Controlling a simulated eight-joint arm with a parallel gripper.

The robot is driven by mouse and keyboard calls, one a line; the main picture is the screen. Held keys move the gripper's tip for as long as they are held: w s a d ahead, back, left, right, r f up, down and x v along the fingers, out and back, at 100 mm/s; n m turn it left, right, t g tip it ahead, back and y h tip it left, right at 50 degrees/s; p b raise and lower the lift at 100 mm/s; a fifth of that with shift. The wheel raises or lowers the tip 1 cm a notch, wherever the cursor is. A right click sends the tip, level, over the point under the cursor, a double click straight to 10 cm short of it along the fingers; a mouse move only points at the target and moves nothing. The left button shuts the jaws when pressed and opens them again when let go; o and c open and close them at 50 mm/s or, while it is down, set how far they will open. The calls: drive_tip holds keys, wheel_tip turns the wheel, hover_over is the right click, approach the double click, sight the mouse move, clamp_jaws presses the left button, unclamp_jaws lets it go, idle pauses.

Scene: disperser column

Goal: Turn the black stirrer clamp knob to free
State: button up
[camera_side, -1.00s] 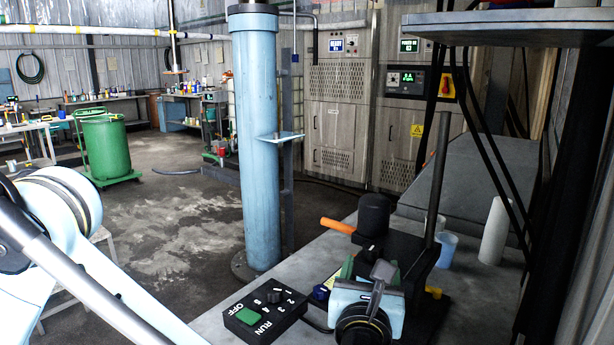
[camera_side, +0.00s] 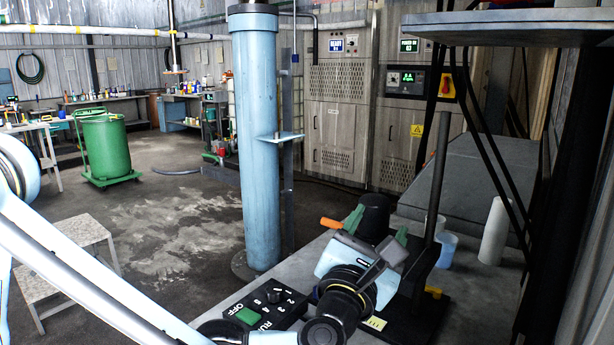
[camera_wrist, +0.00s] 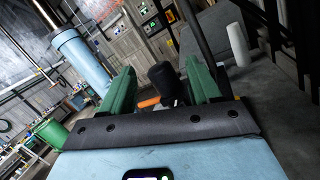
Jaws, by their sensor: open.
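A black rounded cylinder (camera_side: 373,215) stands on the bench by the stand; it looks like the stirrer clamp knob, though I cannot be certain. An orange handle (camera_side: 331,223) sticks out left of it. My gripper (camera_side: 381,219) is open, its green fingers tilted and appearing on either side of the cylinder. In the wrist view the black cylinder (camera_wrist: 163,80) shows between the spread fingers of my gripper (camera_wrist: 160,67), with the orange handle (camera_wrist: 149,102) low beside the left finger. I cannot tell whether a finger touches the cylinder. My gripper body hides the stand's lower front.
An upright grey rod (camera_side: 436,175) rises right of the cylinder. A black control box (camera_side: 266,307) with a green button lies front left. A blue column (camera_side: 256,140) stands behind the bench.

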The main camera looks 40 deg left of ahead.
drive_tip(key=a+r+m+g+h, duration=0.15)
drive_tip(key=m+h, duration=0.35)
drive_tip(key=m, duration=0.6)
drive_tip(key=a+r+m+g+h, duration=0.1)
drive_tip(key=a+r+m+h, duration=0.3)
drive_tip(key=m, duration=0.6)
drive_tip(key=s+a+f+m+g+y, duration=0.2)
drive_tip(key=s+a+f+m+g, duration=0.9)
drive_tip(key=f+m, duration=0.3)
drive_tip(key=w+m+g+h, duration=0.5)
drive_tip(key=w+m+h, duration=1.05)
drive_tip(key=w, duration=0.25)
drive_tip(key=shift+m+y, duration=0.25)
drive_tip(key=shift+y, duration=0.1)
drive_tip(key=d, duration=0.8)
drive_tip(key=w+d, duration=0.1)
drive_tip(key=d, duration=0.3)
drive_tip(key=shift+d+r, duration=0.25)
drive_tip(key=shift+d, duration=0.15)
